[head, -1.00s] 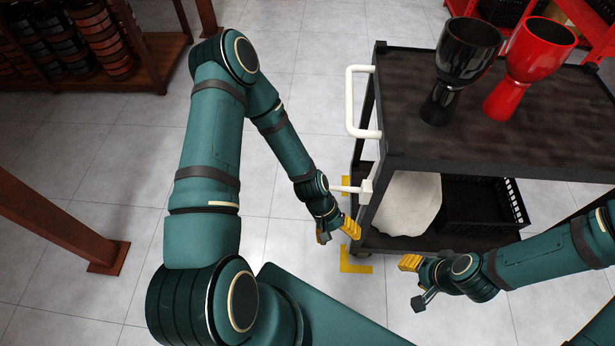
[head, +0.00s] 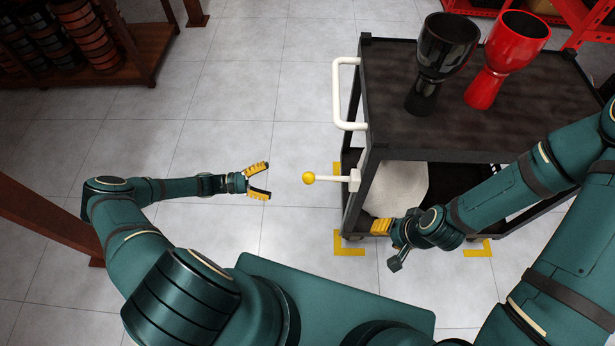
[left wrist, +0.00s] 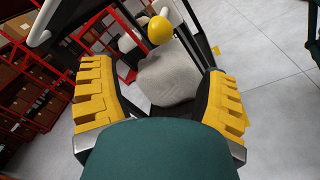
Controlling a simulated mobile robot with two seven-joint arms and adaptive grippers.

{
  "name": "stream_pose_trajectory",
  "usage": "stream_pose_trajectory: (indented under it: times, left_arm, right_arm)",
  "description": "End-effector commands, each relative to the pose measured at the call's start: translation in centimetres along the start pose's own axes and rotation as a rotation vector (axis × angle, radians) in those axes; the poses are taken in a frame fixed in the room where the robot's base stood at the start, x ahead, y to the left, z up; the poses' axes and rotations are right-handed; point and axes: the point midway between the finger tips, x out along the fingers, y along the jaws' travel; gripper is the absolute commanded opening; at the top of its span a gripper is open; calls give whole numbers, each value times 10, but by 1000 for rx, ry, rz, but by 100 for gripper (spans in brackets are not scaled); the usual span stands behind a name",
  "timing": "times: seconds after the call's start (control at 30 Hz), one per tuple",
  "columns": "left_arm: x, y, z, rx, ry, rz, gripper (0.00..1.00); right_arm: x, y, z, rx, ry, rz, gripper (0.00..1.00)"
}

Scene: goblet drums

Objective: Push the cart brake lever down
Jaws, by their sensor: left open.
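The brake lever is a white rod with a yellow ball knob (head: 309,178), sticking out level to the left from a white block on the cart's (head: 470,150) near left post. My left gripper (head: 267,181) is open and empty. It lies left of the knob at about its height in the picture, fingers pointing at it, with a gap between. In the left wrist view the knob (left wrist: 159,30) shows above and between the spread yellow fingers (left wrist: 160,98). My right gripper (head: 385,244) has its fingers apart and is empty, in front of the cart's lower left corner.
A black goblet drum (head: 442,60) and a red one (head: 506,55) stand on the cart top. A white handle (head: 338,95) rises above the lever. A pale sack (head: 397,187) sits on the lower shelf. Floor around my left gripper is clear.

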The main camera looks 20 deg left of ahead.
Motion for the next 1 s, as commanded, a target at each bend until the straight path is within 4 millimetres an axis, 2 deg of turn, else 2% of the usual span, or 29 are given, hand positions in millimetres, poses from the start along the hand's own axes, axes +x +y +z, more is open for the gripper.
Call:
stream_pose_trajectory:
  times: [0.6,0.8,1.0]
  left_arm:
    - [111,0,1,-1,-3,-4,74]
    - [128,-1,1,-1,-1,-5,74]
    - [133,-1,1,-1,-1,-5,74]
  right_arm:
    - [-6,-2,-3,1,6,0,47]
    - [-6,-2,-3,2,7,0,47]
    - [-6,-2,-3,2,7,0,47]
